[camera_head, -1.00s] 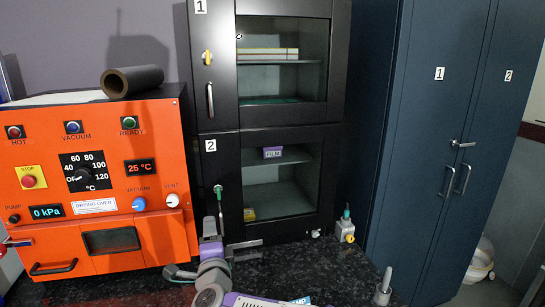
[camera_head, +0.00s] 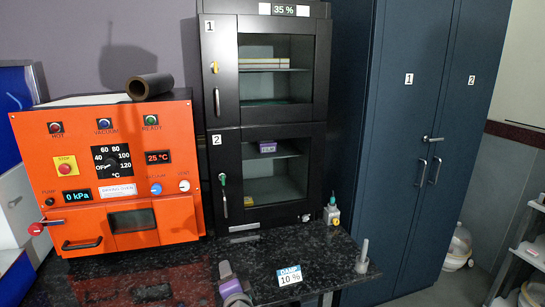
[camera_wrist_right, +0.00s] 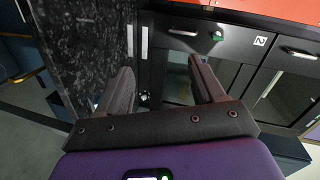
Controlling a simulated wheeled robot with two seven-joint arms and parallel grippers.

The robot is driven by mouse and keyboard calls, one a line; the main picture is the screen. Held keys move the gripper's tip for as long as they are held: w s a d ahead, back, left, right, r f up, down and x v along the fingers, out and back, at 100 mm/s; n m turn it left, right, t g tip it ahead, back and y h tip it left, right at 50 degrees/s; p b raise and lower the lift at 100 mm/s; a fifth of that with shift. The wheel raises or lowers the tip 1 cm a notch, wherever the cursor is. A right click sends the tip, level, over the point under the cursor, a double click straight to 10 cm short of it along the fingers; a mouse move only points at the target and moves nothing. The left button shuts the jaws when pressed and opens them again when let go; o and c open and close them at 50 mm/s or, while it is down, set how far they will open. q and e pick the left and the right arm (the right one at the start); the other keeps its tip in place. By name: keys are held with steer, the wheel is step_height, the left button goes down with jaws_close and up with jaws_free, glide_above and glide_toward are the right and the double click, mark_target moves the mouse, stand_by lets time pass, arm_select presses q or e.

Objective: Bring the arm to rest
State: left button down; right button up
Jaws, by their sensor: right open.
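My right gripper (camera_wrist_right: 160,66) is open, with its two dark fingers spread wide and nothing between them in the right wrist view. Beyond the fingers show the edge of the dark speckled counter (camera_wrist_right: 95,55) and the black cabinet (camera_wrist_right: 235,75) with its green-tipped handle. In the head view, part of my purple and grey right arm (camera_head: 232,288) is low in the picture over the counter (camera_head: 330,250); its fingers are not clear there. My left gripper is in neither view.
The orange drying oven (camera_head: 110,215) stands left on the counter, with a dark roll (camera_head: 150,86) on top. The black two-door cabinet (camera_head: 226,90) is behind, its doors closed. A small card (camera_head: 289,276) and a grey post (camera_head: 362,258) are at right. Blue lockers (camera_head: 395,150) stand beyond.

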steer(key=s+d+f+n+g+p, duration=0.1)
steer(key=s+d+f+n+g, duration=0.2)
steer(key=f, duration=0.5)
steer(key=s+d+f+n+g+h+p, duration=0.1)
steer(key=s+d+f+g, duration=0.1)
steer(key=s+d+f, duration=0.35)
steer(key=s+d+f+n+g+p, duration=0.15)
steer(key=d+f, duration=0.35)
steer(key=f, duration=0.5)
steer(key=s+d+f+n+g, duration=0.1)
steer(key=s+d+f+g, duration=0.1)
steer(key=s, duration=0.5)
steer(key=s+d+f+n+g+p, duration=0.1)
steer(key=s+d+f+g, duration=0.2)
steer(key=s, duration=0.5)
steer(key=s+d+f+n+g+p, duration=0.1)
steer(key=s+d+f+g, duration=0.1)
steer(key=s, duration=0.6)
steer(key=shift+s+d+f+g, duration=0.15)
steer(key=shift+d+f+g, duration=0.25)
steer(key=shift+f, duration=0.5)
